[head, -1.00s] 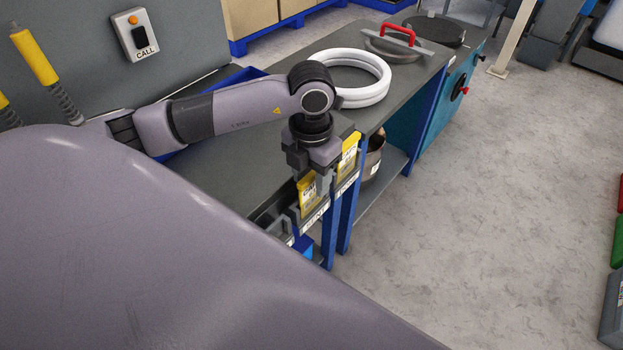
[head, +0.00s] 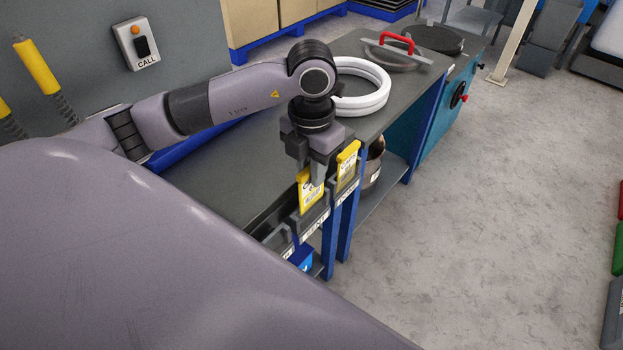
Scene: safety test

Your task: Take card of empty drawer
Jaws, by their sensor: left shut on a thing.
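Two yellow cards with white printed labels stand in small grey drawers or holders on the near side of the bench. The left card (head: 311,197) sits in the holder with a white label strip (head: 314,228). The right card (head: 346,172) stands in the neighbouring holder (head: 345,191). My left gripper (head: 316,174) points down from above and is shut on the left card at its upper edge. The lower part of that card is at the holder; I cannot tell how deep it sits. The insides of the holders are hidden. My right gripper is out of view.
A metal pot (head: 373,163) stands on the shelf below. A call button box (head: 138,44) is at upper left.

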